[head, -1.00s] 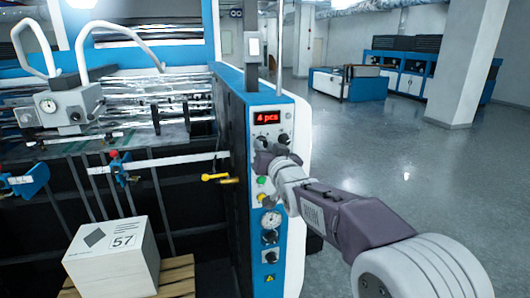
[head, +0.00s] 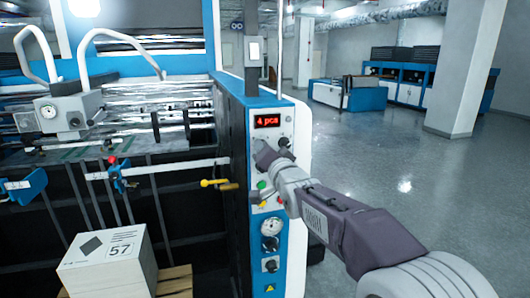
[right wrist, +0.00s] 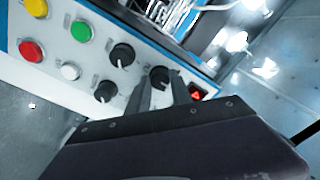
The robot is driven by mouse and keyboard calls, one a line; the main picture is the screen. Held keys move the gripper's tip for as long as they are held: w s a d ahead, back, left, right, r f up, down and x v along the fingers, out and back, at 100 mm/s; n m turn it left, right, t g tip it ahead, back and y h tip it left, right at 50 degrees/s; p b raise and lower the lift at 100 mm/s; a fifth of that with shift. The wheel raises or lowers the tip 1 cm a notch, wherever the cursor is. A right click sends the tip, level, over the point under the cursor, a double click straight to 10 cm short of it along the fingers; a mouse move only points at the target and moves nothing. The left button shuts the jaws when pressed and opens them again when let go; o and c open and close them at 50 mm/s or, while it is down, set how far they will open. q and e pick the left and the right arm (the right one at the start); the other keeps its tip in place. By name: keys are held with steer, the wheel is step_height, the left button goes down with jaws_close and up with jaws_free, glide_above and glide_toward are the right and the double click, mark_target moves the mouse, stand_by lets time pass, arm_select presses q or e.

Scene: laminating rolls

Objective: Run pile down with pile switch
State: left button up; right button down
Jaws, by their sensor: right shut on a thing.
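My right gripper (head: 266,153) is at the panel below the display. In the right wrist view its fingers (right wrist: 160,95) are shut on a black rotary knob (right wrist: 160,76), the one nearest the display. Two more black knobs, (right wrist: 121,55) and (right wrist: 106,91), are beside it; their labels are too small to read, so I cannot tell which is the pile switch. A white box marked 57 (head: 80,277) sits on a wooden pallet (head: 176,281). My left gripper is out of view.
The panel also has green (right wrist: 81,32), white (right wrist: 70,71), red (right wrist: 32,51) and yellow (right wrist: 37,7) buttons. A yellow-handled lever (head: 208,183) sticks out left of the column. Open floor (head: 390,190) lies to the right, with a pillar (head: 461,80) behind.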

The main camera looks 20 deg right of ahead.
stand_by(0.3)
steer(key=c, duration=1.1)
jaws_free()
steer(key=shift+w, duration=0.1)
steer(key=shift+c, duration=0.2)
steer(key=s+b, duration=0.2)
steer(key=s, duration=0.7)
steer(key=shift+d, duration=0.1)
